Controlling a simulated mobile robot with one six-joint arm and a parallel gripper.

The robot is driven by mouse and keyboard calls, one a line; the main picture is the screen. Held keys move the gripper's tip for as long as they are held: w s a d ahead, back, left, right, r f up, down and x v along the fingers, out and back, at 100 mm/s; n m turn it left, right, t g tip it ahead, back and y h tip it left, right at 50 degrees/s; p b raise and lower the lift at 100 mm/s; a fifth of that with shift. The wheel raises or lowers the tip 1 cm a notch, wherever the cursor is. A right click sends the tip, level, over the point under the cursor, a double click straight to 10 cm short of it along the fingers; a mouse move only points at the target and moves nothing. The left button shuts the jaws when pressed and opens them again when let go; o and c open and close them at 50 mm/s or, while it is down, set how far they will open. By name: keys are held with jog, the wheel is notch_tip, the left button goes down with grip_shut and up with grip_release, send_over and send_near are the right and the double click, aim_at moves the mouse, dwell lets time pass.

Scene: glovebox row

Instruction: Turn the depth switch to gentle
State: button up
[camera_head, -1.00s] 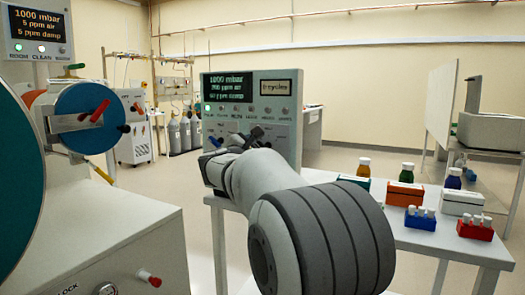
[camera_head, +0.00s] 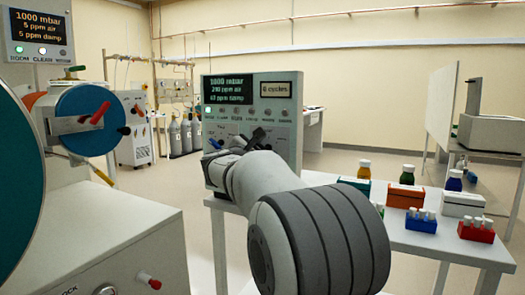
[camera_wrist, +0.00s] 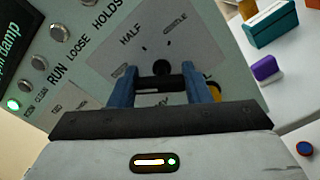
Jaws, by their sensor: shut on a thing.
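The control panel (camera_head: 255,132) stands on the table, with a display and rows of small knobs or lamps. My gripper (camera_wrist: 161,80) is at its lower front, with two blue fingers shut on a dark switch handle (camera_wrist: 162,68). In the wrist view, the label HALF (camera_wrist: 130,40) is printed above and left of the handle. A second label (camera_wrist: 175,22) above and right of it is too blurred to read. The handle's pointing direction is unclear, as the gripper covers much of it. In the head view my arm hides the switch.
Bottles and boxes, including an orange box (camera_head: 405,196), a blue rack (camera_head: 421,222) and a red rack (camera_head: 477,231), stand on the table right of my arm. A large chamber with a blue round door (camera_head: 85,117) is at left. Floor shows behind the table.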

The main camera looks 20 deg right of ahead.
jog(key=shift+f+m+b, duration=0.2)
jog(key=shift+m+b, duration=0.1)
jog(key=shift+b, duration=0.2)
jog(key=m+b, duration=0.2)
jog(key=b, duration=0.1)
jog(key=shift+f+m, duration=0.15)
jog(key=shift+m, duration=0.15)
jog(key=m+b, duration=0.3)
jog(key=b, duration=0.1)
jog(key=shift+d+m, duration=0.1)
jog(key=shift+m, duration=0.3)
jog(key=shift+s+r, duration=0.1)
jog(key=shift+r, duration=0.1)
jog(key=o, duration=1)
jog(key=shift+r, duration=0.1)
jog(key=p+v, duration=0.1)
jog(key=v, duration=0.6)
jog(key=shift+s+a, duration=0.25)
jog(key=shift+a, duration=0.1)
